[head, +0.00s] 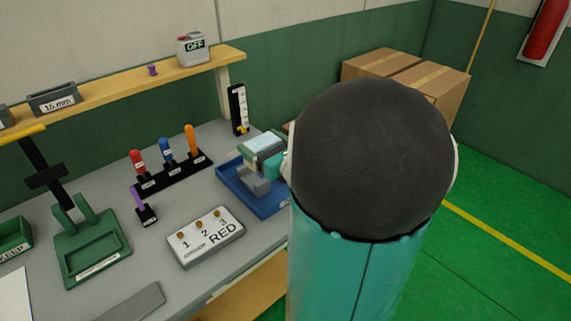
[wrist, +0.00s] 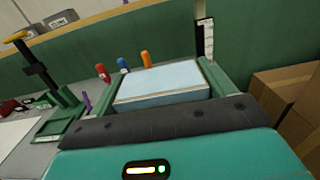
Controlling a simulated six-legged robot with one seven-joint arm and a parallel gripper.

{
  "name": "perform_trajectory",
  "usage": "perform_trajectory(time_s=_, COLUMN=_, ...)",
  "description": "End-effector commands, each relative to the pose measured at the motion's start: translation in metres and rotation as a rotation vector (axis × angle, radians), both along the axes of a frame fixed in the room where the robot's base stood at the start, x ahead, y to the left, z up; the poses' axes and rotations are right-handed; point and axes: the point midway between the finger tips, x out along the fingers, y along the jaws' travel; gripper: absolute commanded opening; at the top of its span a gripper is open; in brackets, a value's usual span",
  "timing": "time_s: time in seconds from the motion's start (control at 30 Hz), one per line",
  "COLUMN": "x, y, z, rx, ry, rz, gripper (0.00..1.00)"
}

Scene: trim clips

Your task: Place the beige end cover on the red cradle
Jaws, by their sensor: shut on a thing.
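My gripper (wrist: 160,82) is shut on a flat, pale blue block (wrist: 162,88), with a green finger along each side of it. In the head view my gripper (head: 268,150) and the pale block (head: 262,141) show just left of my dark arm joint, over a blue tray (head: 234,187). The held block looks pale blue, not beige; I see no clearly beige end cover. A small red thing (wrist: 8,106) shows at the left edge of the wrist view; I cannot tell whether it is the red cradle. My arm hides part of the head view.
A grey fixture (head: 256,186) stands in the blue tray. Cardboard boxes (head: 440,82) stand behind my arm.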

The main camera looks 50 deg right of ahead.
Motion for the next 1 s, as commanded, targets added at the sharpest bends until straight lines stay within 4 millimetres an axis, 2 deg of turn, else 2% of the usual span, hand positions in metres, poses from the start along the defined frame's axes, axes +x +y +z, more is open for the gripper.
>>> perform_trajectory(time_s=0.17, x=0.008, y=-0.009, z=-0.006, rx=0.001, ry=0.0, rz=0.003, gripper=0.52)
perform_trajectory(time_s=0.57, x=0.042, y=-0.079, z=-0.042, rx=0.001, ry=-0.001, rz=0.003, gripper=0.52)
perform_trajectory(time_s=0.73, x=0.051, y=-0.099, z=-0.07, rx=0.003, ry=0.0, rz=0.002, gripper=0.52)
perform_trajectory(time_s=0.83, x=0.055, y=-0.11, z=-0.084, rx=0.001, ry=-0.001, rz=0.002, gripper=0.52)
perform_trajectory(time_s=1.0, x=0.059, y=-0.119, z=-0.094, rx=-0.001, ry=-0.002, rz=0.002, gripper=0.52)
